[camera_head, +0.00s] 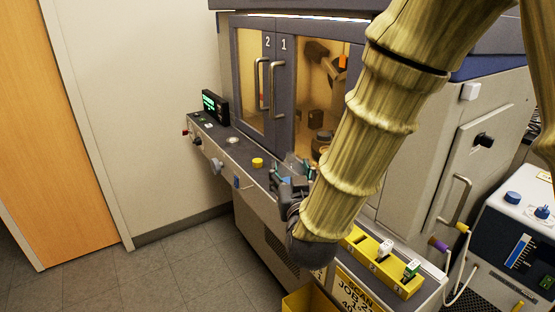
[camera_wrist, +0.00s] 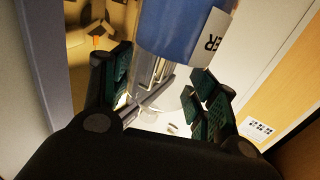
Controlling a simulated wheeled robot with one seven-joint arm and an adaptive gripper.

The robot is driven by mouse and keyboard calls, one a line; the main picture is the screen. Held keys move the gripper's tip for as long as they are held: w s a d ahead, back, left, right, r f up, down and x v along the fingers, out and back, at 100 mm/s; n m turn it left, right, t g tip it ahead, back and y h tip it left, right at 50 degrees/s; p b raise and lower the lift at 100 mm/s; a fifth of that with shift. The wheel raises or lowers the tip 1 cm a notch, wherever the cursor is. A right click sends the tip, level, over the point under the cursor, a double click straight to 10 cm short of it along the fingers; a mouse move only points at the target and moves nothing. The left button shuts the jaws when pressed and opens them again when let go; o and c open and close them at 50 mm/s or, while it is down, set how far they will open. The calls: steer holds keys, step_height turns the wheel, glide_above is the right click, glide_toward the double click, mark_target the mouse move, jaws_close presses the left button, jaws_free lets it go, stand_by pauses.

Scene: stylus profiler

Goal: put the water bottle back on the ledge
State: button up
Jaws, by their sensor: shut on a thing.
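The water bottle (camera_wrist: 180,28) is clear with blue contents and a white label whose visible letters read "ER". In the wrist view it sits between the green-padded fingers of my gripper (camera_wrist: 160,78), which is shut on it. The bottle's upper part is cut off by the frame edge. In the head view my gripper (camera_head: 292,178) is at the front of the machine, over or beside the ledge (camera_head: 247,168); I cannot tell whether the bottle touches it. My arm hides most of the bottle there.
A yellow bin (camera_head: 300,300) is below. Floor at the left (camera_head: 150,275) is clear.

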steer(key=w+f+p, duration=0.1)
steer(key=w+f, duration=0.1)
steer(key=w, duration=0.4)
steer(key=w+a+f+p, duration=0.1)
steer(key=w+f, duration=0.1)
steer(key=w, duration=0.5)
steer(key=shift+w+f, duration=0.2)
steer(key=shift+f, duration=0.15)
steer(key=shift+f, duration=0.1)
steer(key=o, duration=1.6)
steer(key=shift+f, duration=0.1)
steer(key=s, duration=0.4)
steer(key=s+d+b, duration=0.1)
steer(key=s, duration=0.3)
steer(key=s+d, duration=0.1)
steer(key=s, duration=0.3)
steer(key=shift+r+b, duration=0.2)
steer(key=shift+b, duration=0.1)
